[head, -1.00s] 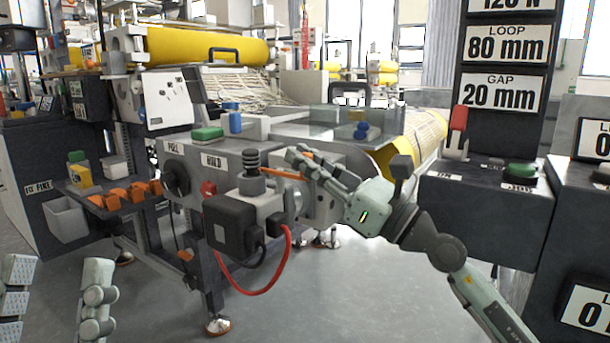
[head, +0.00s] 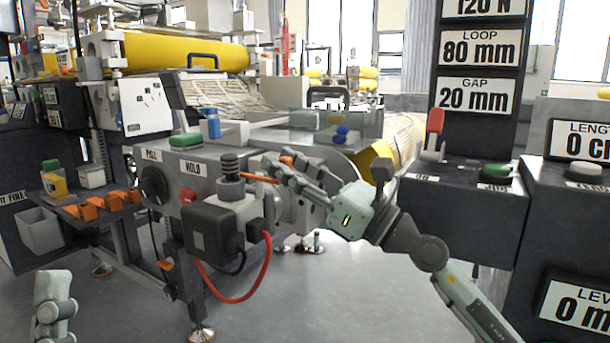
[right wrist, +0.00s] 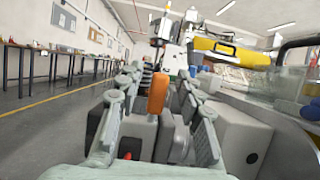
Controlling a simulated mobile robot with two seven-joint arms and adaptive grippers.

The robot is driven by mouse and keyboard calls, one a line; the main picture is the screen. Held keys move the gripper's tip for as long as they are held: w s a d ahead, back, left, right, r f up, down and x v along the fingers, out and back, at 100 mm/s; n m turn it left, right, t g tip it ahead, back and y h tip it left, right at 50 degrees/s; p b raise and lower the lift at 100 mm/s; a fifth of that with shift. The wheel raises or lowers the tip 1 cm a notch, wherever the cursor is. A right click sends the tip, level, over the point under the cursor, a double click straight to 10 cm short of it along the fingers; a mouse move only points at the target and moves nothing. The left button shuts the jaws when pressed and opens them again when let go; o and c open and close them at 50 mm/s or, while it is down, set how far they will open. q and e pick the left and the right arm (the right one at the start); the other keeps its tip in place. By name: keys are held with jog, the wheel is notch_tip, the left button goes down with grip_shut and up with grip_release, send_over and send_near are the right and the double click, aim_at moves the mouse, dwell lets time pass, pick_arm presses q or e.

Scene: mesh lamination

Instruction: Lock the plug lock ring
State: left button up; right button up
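The plug (head: 231,163), with a black ribbed top, stands upright on the grey unit at the front of the machine. A grey ring (head: 231,188) sits around its base, and a thin orange lever (head: 259,179) points right from it. My right gripper (head: 283,172) is just right of the plug, with its fingers on either side of orange parts. In the right wrist view an orange handle (right wrist: 157,92) stands between the spread fingers, with gaps visible; I cannot tell whether either finger touches it.
A dark box (head: 211,236) with a red cable (head: 262,275) hangs below the plug. A green button (head: 186,141) and blue knob (head: 213,128) are on the machine top. A shelf with orange clips (head: 104,203) is at left. The floor in front is clear.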

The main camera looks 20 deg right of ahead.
jog(key=v, duration=1.1)
jog(key=shift+s+d, duration=0.2)
jog(key=shift+s, duration=0.1)
jog(key=shift+a+f, duration=0.1)
jog(key=shift+f, duration=0.05)
